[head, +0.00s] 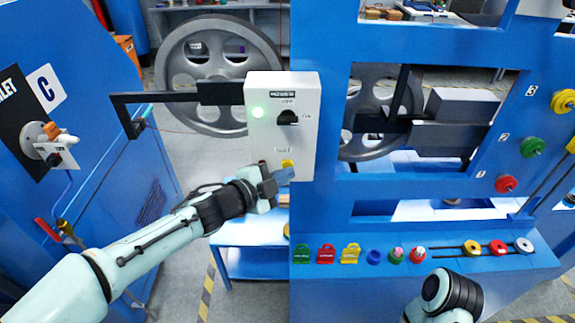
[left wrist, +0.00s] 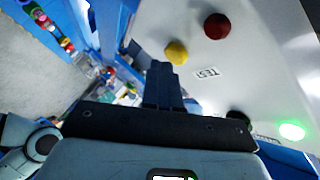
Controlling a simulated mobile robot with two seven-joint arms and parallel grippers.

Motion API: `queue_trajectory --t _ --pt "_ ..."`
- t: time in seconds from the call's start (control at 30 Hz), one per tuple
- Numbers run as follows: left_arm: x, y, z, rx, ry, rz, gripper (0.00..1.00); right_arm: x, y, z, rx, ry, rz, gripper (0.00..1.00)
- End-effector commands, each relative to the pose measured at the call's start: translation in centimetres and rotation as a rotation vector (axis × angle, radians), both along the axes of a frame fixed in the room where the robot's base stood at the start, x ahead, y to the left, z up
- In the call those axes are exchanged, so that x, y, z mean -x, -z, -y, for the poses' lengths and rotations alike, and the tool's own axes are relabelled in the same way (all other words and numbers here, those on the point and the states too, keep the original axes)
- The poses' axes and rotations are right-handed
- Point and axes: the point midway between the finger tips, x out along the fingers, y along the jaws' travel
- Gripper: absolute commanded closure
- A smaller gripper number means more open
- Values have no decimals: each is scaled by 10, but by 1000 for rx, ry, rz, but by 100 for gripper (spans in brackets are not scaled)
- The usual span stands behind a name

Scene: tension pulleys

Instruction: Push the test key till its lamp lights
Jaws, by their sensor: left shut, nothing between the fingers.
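A white control box (head: 306,140) hangs at the left edge of the blue frame. Its green lamp (head: 258,113) is lit, and the glow also shows in the left wrist view (left wrist: 292,131). A black rotary switch (head: 288,118) sits beside it. The yellow key (left wrist: 177,52) is by the TEST label (left wrist: 207,73), with a red button (left wrist: 216,26) next to it. My left gripper (head: 287,176) is shut and empty at the box's lower part. Its fingertips (left wrist: 161,66) are right by the yellow key; I cannot tell whether they touch it.
A black bar (head: 170,95) runs to the box from the left. Large grey pulleys (head: 205,70) stand behind. Coloured tags and knobs line the blue ledge (head: 400,275) at the right.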

Motion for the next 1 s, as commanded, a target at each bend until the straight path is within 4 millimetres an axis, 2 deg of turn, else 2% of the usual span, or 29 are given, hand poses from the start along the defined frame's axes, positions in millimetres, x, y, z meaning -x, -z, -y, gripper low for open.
queue_trajectory --t 1.0 --pt "-9 0 0 0 0 0 100 -3 -6 0 0 0 3 62"
